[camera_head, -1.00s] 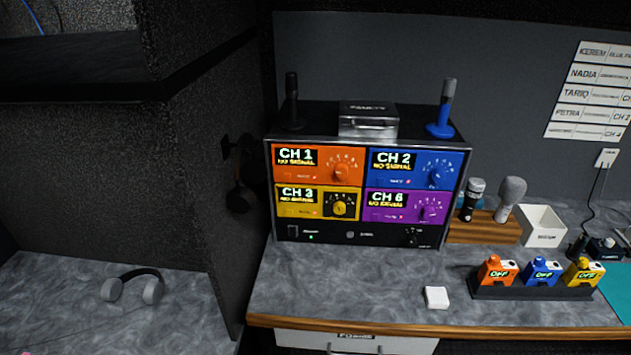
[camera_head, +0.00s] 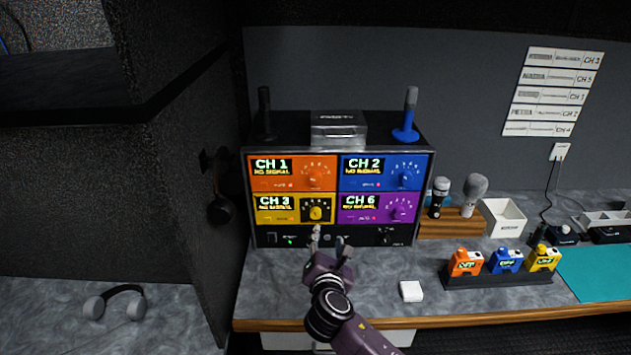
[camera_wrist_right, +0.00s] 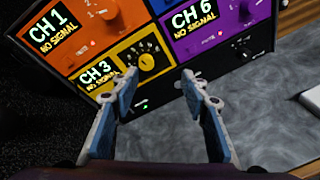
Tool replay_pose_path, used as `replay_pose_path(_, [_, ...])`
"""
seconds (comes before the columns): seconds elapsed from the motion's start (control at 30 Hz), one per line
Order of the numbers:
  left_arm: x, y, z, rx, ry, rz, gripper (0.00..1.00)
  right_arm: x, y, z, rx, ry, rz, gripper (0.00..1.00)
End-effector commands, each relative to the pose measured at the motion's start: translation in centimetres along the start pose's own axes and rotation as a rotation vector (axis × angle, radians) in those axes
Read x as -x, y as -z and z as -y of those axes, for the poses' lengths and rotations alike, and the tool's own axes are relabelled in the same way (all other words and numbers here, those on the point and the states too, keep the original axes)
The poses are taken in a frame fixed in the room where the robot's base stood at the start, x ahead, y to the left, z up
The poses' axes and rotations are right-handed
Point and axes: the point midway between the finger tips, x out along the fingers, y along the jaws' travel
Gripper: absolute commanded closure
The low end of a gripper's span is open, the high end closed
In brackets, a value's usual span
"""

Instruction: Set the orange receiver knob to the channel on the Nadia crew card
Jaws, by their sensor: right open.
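The orange receiver panel at the upper left of the rack reads CH 1, NO SIGNAL. Its orange knob (camera_head: 316,177) is on the panel's right side and shows at the top of the right wrist view (camera_wrist_right: 106,11). My right gripper (camera_head: 328,238) is open and empty in front of the rack's lower black strip, below the knob and apart from it. In the wrist view its fingers (camera_wrist_right: 160,78) point toward the rack below the yellow panel. The crew card (camera_head: 553,92) hangs on the wall at right. Its second row appears to read CH 5; the names are blurred.
Close to the orange knob are the yellow knob (camera_head: 316,210), the blue knob (camera_head: 406,178) and the purple knob (camera_head: 397,210). A white block (camera_head: 411,291) lies on the counter. Coloured packs (camera_head: 505,261) and microphones (camera_head: 472,192) stand to the right.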

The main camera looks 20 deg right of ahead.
Motion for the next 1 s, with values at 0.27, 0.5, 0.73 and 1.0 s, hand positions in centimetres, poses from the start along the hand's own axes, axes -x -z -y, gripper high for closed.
replay_pose_path(0.27, [0.4,-0.6,-0.1,0.000,-0.001,0.010,1.00,-1.7,-6.7,-7.6,0.474,-0.118,0.219,0.58])
replay_pose_path(0.5, [1.1,-1.1,-0.1,0.000,-0.001,0.018,1.00,-3.7,-7.4,-8.3,0.499,-0.119,0.230,0.58])
replay_pose_path(0.73, [1.8,-1.3,-0.1,0.000,-0.001,0.022,1.00,-7.0,-8.0,-8.9,0.494,-0.120,0.226,0.58])
replay_pose_path(1.0, [1.9,-1.1,0.0,0.000,-0.001,0.020,1.00,-9.0,-8.2,-9.1,0.493,-0.119,0.226,0.58])
